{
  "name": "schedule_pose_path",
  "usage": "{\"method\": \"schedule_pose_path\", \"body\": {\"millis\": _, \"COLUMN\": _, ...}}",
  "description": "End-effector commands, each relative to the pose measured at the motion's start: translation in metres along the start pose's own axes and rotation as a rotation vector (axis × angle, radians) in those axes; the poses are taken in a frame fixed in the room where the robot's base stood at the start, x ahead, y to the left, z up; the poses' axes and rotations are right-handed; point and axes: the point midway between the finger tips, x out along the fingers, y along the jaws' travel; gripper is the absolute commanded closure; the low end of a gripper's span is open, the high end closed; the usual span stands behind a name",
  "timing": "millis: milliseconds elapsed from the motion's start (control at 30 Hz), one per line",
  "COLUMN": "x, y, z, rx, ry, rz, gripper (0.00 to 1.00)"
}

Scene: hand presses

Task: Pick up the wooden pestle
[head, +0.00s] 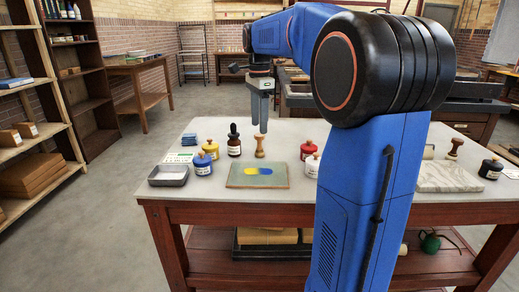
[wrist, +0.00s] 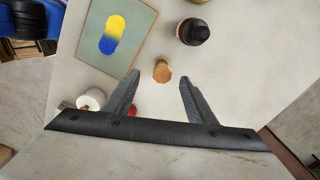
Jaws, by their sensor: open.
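The wooden pestle (head: 260,147) stands upright on the pale tabletop, behind the board with the yellow and blue print. It is light brown with a narrow waist. In the wrist view the pestle (wrist: 162,71) is seen from above, between the fingertips and not touching either one. My gripper (head: 260,131) points straight down above the pestle in the head view, its fingertips near the pestle's top. In the wrist view my gripper (wrist: 160,77) is open and empty.
A dark dropper bottle (head: 234,140) stands close left of the pestle. The print board (head: 240,181) lies in front. Red (head: 308,150), white (head: 312,166), yellow (head: 211,150) and blue (head: 203,164) jars and a grey tray (head: 168,176) stand around. A stone slab (head: 450,176) lies at right.

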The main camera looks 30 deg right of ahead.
Motion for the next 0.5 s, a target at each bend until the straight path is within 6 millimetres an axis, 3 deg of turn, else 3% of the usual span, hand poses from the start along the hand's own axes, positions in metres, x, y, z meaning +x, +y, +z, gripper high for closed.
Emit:
{"method": "schedule_pose_path", "body": {"millis": 267, "x": 0.018, "y": 0.0, "z": 0.0, "rx": 0.0, "ry": 0.0, "rz": 0.001, "gripper": 0.49}}
{"method": "schedule_pose_path", "body": {"millis": 500, "x": 0.049, "y": -0.004, "z": -0.003, "rx": -0.001, "ry": 0.0, "rz": 0.001, "gripper": 0.49}}
